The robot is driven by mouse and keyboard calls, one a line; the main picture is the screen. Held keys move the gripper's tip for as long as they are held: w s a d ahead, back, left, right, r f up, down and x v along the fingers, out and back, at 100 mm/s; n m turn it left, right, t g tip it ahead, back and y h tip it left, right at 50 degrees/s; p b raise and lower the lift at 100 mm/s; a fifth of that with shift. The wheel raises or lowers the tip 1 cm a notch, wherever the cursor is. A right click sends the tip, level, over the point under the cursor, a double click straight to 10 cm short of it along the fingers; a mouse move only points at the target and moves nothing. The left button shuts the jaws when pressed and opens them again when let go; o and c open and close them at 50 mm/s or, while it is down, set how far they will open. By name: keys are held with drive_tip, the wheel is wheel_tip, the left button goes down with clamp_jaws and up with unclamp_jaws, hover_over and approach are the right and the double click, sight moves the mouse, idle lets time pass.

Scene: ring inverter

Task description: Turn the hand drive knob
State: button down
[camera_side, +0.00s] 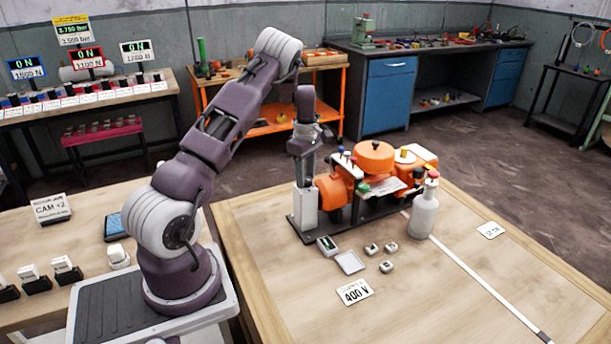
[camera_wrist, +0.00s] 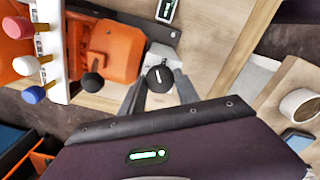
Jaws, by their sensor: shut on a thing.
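The hand drive knob appears to be the round black knob with a white mark (camera_wrist: 158,76), between my two fingers in the wrist view. My gripper (camera_wrist: 160,84) is shut on it, one finger on each side. In the side view my gripper (camera_side: 307,168) points down at the left end of the orange machine (camera_side: 374,158), just above a pale upright block (camera_side: 305,200). The knob cannot be made out there. The machine's orange body also shows in the wrist view (camera_wrist: 112,48), beside a second black knob (camera_wrist: 92,83).
The machine's dark base (camera_side: 385,207) stands on a wooden table. A grey bottle (camera_side: 424,212) is right of it. Several small blocks and a 400 V card (camera_side: 355,292) lie in front. Red, white and blue knobs (camera_wrist: 33,95) stick out from a white panel (camera_wrist: 52,45).

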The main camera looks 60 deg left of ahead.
sight(306, 179)
drive_tip(key=m, duration=0.5)
drive_tip(key=shift+r+m, duration=0.1)
drive_tip(key=shift+m, duration=0.5)
drive_tip(key=c, duration=0.9)
unclamp_jaws()
wheel_tip(306, 179, up, 7)
